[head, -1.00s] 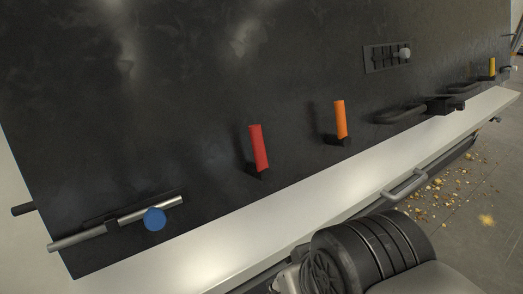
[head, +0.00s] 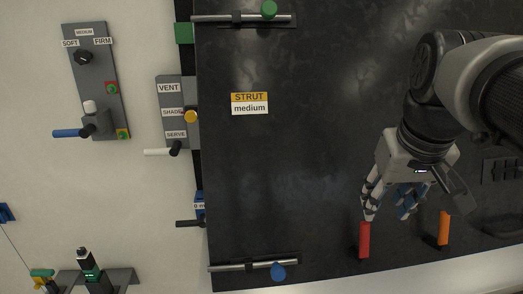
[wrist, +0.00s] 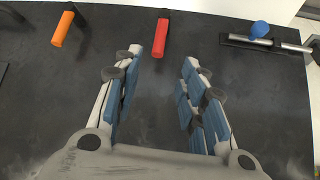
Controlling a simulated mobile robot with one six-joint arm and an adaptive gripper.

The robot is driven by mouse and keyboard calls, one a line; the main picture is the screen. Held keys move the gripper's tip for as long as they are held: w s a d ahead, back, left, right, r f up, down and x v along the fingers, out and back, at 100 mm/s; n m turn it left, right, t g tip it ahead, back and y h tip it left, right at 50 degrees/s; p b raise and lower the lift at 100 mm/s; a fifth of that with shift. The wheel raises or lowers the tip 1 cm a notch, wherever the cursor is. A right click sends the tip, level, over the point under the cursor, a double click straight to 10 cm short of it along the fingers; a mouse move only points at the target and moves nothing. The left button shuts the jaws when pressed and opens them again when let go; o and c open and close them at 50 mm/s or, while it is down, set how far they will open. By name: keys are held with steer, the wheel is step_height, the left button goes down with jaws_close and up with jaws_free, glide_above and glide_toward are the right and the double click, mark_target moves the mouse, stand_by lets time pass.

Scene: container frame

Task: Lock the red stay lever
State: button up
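The red stay lever (head: 364,240) stands near the lower edge of the dark panel, roughly upright in the head view, its dark pivot at the bottom. My gripper (head: 387,212) is just above it in that picture, the left finger close to the lever's top end. In the wrist view my gripper (wrist: 163,60) is open and empty, with blue-padded fingers wide apart. There the red lever (wrist: 161,36) lies just beyond the fingertips, nearer the left finger, and looks apart from them. Whether a finger touches it in the head view I cannot tell.
An orange lever (head: 443,228) stands right of the red one. A rod with a blue knob (head: 278,271) lies at the panel's lower left, a green-knobbed rod (head: 269,9) at the top. A label reads "STRUT medium" (head: 249,104). The middle of the panel is clear.

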mark_target(367, 234)
steer(key=b+x, duration=0.1)
steer(key=x, duration=1.5)
steer(key=shift+f+b, duration=0.1)
steer(key=shift+b, duration=0.25)
steer(key=shift+c, duration=0.4)
jaws_close()
